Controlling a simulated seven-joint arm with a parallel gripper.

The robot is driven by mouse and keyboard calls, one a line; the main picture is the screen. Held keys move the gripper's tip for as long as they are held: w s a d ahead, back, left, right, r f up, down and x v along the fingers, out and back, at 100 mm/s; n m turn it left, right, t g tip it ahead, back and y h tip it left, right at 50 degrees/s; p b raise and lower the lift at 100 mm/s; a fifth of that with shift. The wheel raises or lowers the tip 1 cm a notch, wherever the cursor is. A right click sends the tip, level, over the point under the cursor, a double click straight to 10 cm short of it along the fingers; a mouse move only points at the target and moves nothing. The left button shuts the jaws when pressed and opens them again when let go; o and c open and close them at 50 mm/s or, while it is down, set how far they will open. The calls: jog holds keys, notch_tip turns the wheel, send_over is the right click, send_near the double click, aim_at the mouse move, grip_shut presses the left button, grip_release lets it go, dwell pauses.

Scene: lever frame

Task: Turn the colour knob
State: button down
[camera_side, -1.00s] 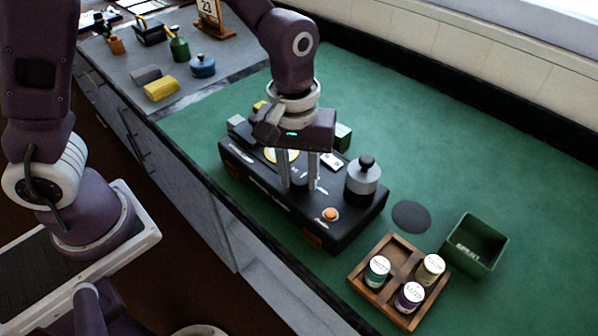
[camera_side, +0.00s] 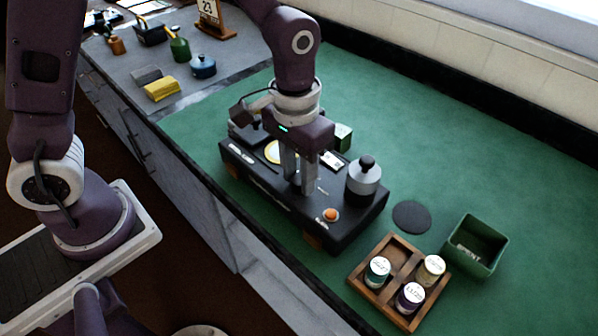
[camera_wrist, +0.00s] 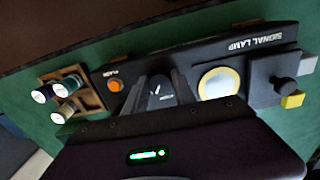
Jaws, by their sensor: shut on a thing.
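The signal lamp box (camera_side: 262,190) is a long black unit on the green bench top; it also shows in the wrist view (camera_wrist: 262,40). Its round lamp window (camera_wrist: 218,83) looks pale with a yellow rim. The colour knob (camera_wrist: 158,89), dark with a white pointer mark, is between the lamp window and the orange flash button (camera_wrist: 115,86). My gripper (camera_side: 299,188) points down over the box and is shut on the knob, one finger on each side. In the side view the fingers mostly hide the knob.
A grey canister with a black knob (camera_side: 363,176) stands at the box's right end. A wooden tray (camera_side: 381,318) with several small jars, a black disc (camera_side: 411,216) and a green bin (camera_side: 475,245) are to the right.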

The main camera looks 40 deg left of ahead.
aim_at(298, 178)
jog(key=shift+m, duration=1.2)
jog(key=c, duration=1)
grip_release()
jog(key=shift+c, duration=0.2)
jog(key=r, duration=0.7)
jog(key=shift+a+r, duration=0.1)
jog(key=shift+a, duration=0.1)
